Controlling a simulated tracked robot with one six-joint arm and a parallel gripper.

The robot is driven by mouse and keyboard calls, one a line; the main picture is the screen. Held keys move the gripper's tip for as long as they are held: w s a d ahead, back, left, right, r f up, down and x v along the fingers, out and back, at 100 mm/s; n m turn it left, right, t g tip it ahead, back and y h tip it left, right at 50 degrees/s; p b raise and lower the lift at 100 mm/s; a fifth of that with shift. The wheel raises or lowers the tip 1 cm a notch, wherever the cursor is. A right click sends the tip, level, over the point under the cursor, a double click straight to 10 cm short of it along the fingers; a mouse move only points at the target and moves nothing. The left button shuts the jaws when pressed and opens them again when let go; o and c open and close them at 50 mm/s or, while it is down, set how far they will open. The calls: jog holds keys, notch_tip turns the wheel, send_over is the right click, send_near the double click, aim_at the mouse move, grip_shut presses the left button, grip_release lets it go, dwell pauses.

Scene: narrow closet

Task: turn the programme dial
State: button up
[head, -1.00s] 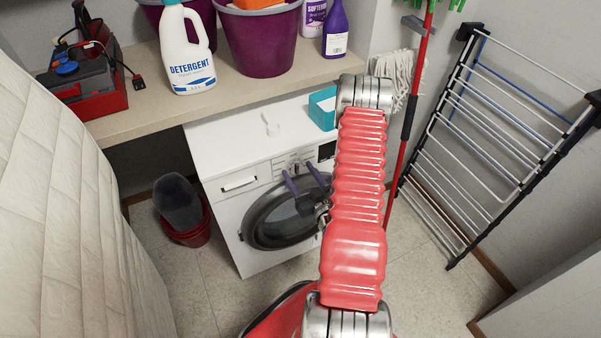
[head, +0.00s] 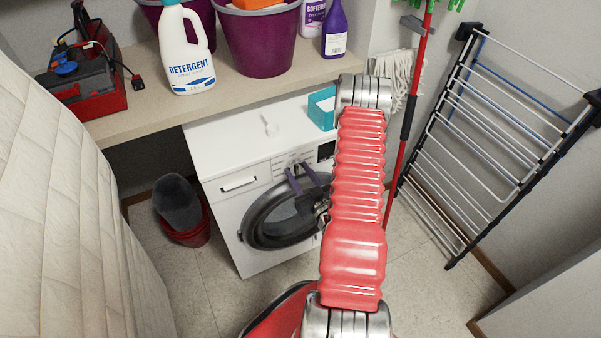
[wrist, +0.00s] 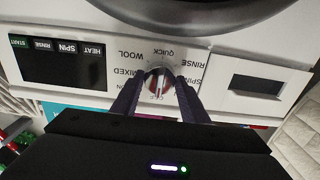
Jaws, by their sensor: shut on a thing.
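The washing machine (head: 238,203) stands under the counter, its white front facing me and its dark round door shut. Its programme dial (wrist: 158,84) shows in the wrist view between my fingertips, with labels such as QUICK, WOOL, MIXED and RINSE around it. My gripper (wrist: 157,78) has its two dark fingers shut on the dial, one on each side. In the head view my gripper (head: 295,169) reaches the front panel above the door. There the fingers largely hide the dial.
A dark display panel (wrist: 58,62) with buttons lies beside the dial, and the detergent drawer (wrist: 252,83) is on its other side. A drying rack (head: 500,130) leans at the right. A red bucket (head: 190,232) stands left of the machine. The counter above carries a detergent bottle (head: 188,55).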

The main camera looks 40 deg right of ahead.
jog(key=shift+m, duration=0.4)
jog(key=m, duration=0.8)
jog(key=shift+d, duration=0.1)
dwell(0.4)
jog(key=o, duration=1.1)
jog(key=shift+c, duration=0.2)
jog(key=v, duration=1.4)
jog(key=shift+w, duration=0.1)
